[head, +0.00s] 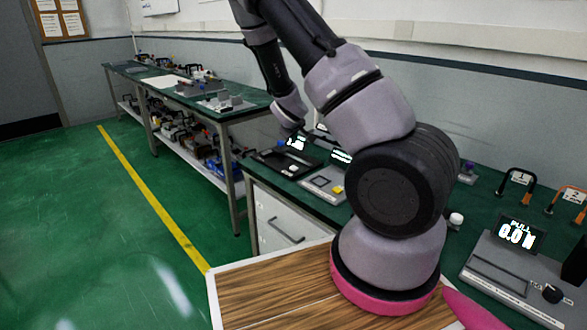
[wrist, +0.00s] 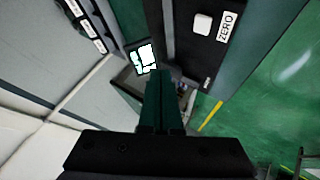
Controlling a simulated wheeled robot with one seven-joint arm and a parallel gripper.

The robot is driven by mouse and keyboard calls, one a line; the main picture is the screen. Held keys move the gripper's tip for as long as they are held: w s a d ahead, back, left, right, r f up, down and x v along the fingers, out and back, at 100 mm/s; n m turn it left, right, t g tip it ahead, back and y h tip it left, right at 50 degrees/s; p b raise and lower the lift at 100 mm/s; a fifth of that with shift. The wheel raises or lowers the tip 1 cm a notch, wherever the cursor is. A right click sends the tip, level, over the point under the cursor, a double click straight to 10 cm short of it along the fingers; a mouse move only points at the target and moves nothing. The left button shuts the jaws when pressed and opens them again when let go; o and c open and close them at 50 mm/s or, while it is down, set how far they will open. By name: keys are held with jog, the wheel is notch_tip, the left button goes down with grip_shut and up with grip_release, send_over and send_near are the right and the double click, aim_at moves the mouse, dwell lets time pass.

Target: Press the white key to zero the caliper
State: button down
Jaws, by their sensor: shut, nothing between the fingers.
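The white key (wrist: 203,23) sits on a dark panel beside a white ZERO label (wrist: 228,27) in the wrist view. The caliper's unit (head: 286,161) lies on the green bench in the head view, with a lit display (head: 296,143) behind it and the white key (head: 292,168) near its front. My gripper (wrist: 161,76) is shut and empty. In the wrist view its fingertips lie below and left of the key, apart from it in the picture. Their height above the panel is hard to tell. In the head view the fingers are too small and dark to make out.
Right of the caliper unit stands another station with a yellow key (head: 337,189). A PULL gauge (head: 515,236) and numbered hooked stands (head: 518,180) are farther right. A second green bench (head: 235,107) stands behind left. The floor at left is clear.

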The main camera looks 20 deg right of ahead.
aim_at(294, 169)
jog(key=shift+f, duration=4.2)
jog(key=shift+f, duration=0.15)
jog(key=shift+f, duration=0.25)
jog(key=shift+f, duration=0.4)
jog(key=shift+r, duration=0.8)
jog(key=shift+r, duration=0.1)
jog(key=shift+r, duration=2.45)
jog(key=shift+r, duration=0.1)
